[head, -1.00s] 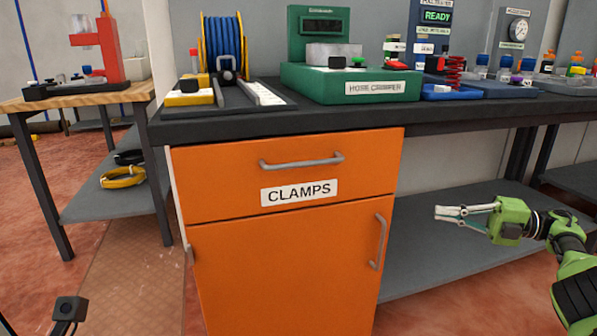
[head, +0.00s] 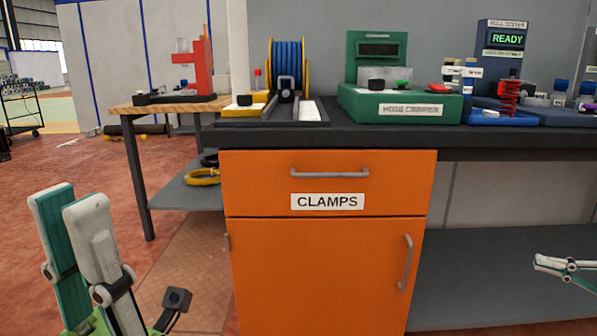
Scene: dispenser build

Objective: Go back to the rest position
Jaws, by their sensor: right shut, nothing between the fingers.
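My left gripper (head: 72,215) is at the lower left of the head view, pointing up, in front of the floor and the wooden-topped table. Its two finger pads stand close to each other with nothing seen between them, and I cannot tell whether they are open or shut. My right gripper (head: 545,262) shows at the right edge, its fingers pointing left, shut and empty. It is in front of the lower grey shelf, to the right of the orange cabinet (head: 325,270). The rest of the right arm is out of view.
The orange CLAMPS drawer (head: 258,187) is shut under the dark workbench (head: 300,137). A wooden-topped table (head: 165,107) stands left. Open floor (head: 60,165) lies at the left.

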